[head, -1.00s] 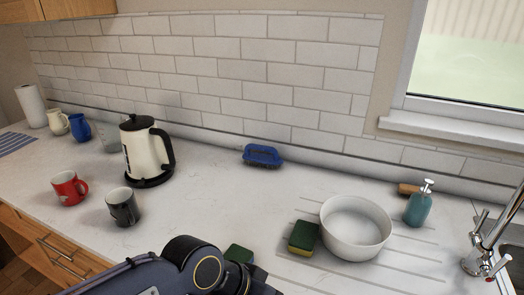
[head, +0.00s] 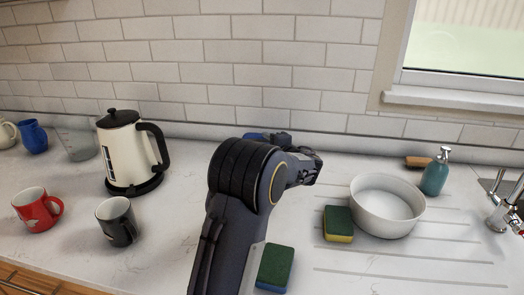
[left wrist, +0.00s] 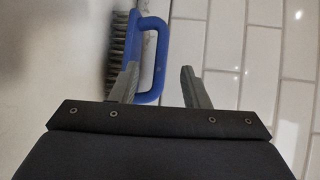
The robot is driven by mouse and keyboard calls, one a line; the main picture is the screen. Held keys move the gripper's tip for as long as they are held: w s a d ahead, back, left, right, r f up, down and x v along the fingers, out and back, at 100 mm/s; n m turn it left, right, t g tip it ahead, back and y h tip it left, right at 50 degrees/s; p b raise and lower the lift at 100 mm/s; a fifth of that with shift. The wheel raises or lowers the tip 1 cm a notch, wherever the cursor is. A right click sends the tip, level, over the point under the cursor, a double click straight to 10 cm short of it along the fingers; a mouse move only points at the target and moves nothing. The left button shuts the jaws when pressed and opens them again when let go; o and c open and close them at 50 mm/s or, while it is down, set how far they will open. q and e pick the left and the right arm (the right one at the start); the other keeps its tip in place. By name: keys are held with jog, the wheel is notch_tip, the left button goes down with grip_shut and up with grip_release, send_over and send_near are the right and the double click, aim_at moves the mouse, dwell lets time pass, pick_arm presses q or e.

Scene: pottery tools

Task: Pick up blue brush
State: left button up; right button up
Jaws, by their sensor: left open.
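The blue brush (head: 254,136) lies on the counter near the tiled wall; in the head view my left arm hides much of it. In the left wrist view its blue looped handle (left wrist: 159,50) and grey bristles (left wrist: 121,50) show clearly. My left gripper (left wrist: 161,75) is open and empty. Its left finger overlaps the brush by the handle opening, and its right finger is to the right of the handle. The handle's outer bar appears between the two fingers; I cannot tell how far its depth is from the fingertips. In the head view the fingertips are hidden. My right gripper is not in view.
A kettle (head: 126,150), a black mug (head: 117,221) and a red mug (head: 37,210) stand left of my arm. A white bowl (head: 387,207), a green-yellow sponge (head: 338,223) and a soap dispenser (head: 435,173) are right. Another sponge (head: 275,266) lies close beside my arm.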

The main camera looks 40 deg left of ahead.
aim_at(260, 137)
pick_arm(q)
jog(key=shift+w+a, duration=0.1)
jog(key=shift+w, duration=0.45)
jog(key=p+x, duration=0.2)
jog(key=x, duration=0.5)
jog(key=shift+w+a, duration=0.1)
grip_shut()
